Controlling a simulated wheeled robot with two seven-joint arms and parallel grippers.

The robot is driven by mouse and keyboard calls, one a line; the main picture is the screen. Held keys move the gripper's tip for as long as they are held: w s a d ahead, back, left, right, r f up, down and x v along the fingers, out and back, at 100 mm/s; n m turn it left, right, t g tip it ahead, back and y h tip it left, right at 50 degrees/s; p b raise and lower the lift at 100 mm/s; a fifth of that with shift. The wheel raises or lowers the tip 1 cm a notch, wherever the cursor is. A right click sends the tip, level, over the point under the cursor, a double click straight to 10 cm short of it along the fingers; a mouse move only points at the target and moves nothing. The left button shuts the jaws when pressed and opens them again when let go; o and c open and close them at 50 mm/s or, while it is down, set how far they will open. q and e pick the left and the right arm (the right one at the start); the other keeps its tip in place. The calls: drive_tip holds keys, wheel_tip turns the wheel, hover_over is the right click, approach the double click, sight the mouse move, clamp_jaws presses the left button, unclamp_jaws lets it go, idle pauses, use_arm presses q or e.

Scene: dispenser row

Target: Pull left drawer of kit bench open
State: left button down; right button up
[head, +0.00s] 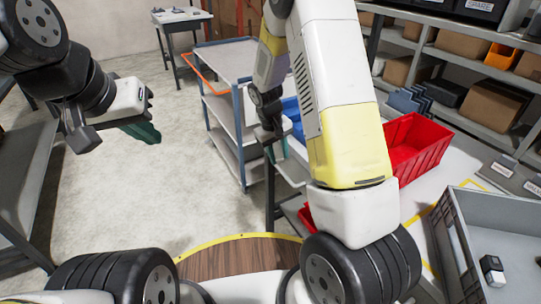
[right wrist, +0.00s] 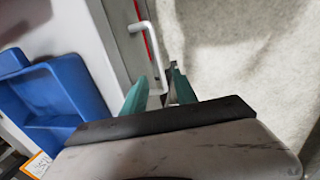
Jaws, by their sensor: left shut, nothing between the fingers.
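A pale bar handle (right wrist: 151,45) stands on a grey front (right wrist: 118,40) in the right wrist view, with a thin red strip beside it. I take this front for a drawer of the kit bench. My right gripper (right wrist: 160,74) has its teal fingers apart, with the near end of the handle between the fingertips. I cannot tell if they touch it. In the head view my right gripper (head: 276,150) is beyond my forearm, at the bench's left side; the arm hides much of the bench (head: 470,163). My left gripper (head: 155,135) is shut and empty, above the floor at left.
A red bin (head: 414,148) and a grey crate (head: 462,240) are at the right. A blue bin (head: 292,112) is behind my right arm and shows in the wrist view (right wrist: 60,98). A blue-framed cart (head: 225,115) stands beyond. Floor at centre left is clear.

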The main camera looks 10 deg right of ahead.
sight(283, 172)
drive_tip(key=f, duration=0.3)
drive_tip(key=d+f, duration=0.1)
drive_tip(key=f, duration=0.2)
drive_tip(key=shift+w+d+f, duration=0.15)
drive_tip(key=shift+w+f, duration=0.05)
drive_tip(key=shift+f, duration=0.15)
clamp_jaws()
idle(1.1)
